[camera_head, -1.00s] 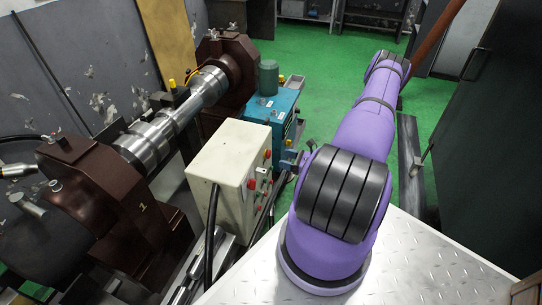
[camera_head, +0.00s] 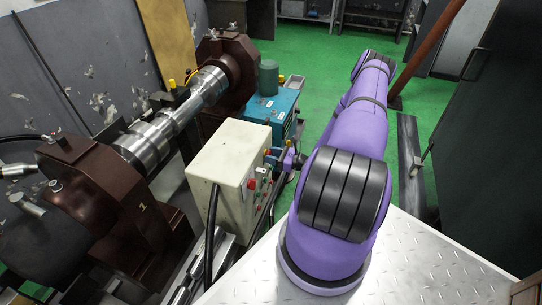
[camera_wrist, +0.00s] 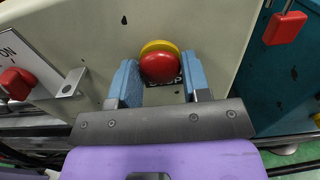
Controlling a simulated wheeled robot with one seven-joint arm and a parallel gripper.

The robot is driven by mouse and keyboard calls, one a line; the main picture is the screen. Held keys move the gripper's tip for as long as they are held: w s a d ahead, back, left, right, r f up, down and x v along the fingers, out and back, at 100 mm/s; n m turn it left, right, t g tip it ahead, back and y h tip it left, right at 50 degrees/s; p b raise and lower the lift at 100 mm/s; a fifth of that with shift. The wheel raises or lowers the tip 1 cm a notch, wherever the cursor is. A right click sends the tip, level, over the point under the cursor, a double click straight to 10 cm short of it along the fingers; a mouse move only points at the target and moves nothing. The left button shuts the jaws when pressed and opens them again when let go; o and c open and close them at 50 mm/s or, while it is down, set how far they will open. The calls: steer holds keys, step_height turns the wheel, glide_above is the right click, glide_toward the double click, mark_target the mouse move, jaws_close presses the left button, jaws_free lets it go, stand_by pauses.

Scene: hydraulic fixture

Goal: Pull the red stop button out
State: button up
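The red stop button (camera_wrist: 160,67) is a round red cap with a yellow ring behind it, on the face of the cream control box (camera_wrist: 215,35). In the wrist view my gripper (camera_wrist: 159,72) has its two blue fingers apart, one on each side of the button. Gaps show between the fingers and the red cap, so it looks open and not clamped. Part of a dark label under the button is hidden by the cap. In the head view my gripper (camera_head: 273,156) is at the right face of the control box (camera_head: 222,160), where the button is small and partly covered.
A red rotary switch (camera_wrist: 16,84) on an ON plate sits left of the button, with a metal bracket (camera_wrist: 71,83) between. A red handle (camera_wrist: 285,27) hangs on the teal unit (camera_wrist: 290,85) at right. A black cable (camera_head: 210,235) runs down the box's front.

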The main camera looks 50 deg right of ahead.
steer(key=c, duration=0.3)
steer(key=shift+s+d, duration=0.2)
steer(key=shift+s, duration=0.2)
steer(key=o, duration=0.9)
steer(key=v, duration=1)
steer(key=shift+s+d, duration=0.15)
steer(key=shift+s, duration=0.15)
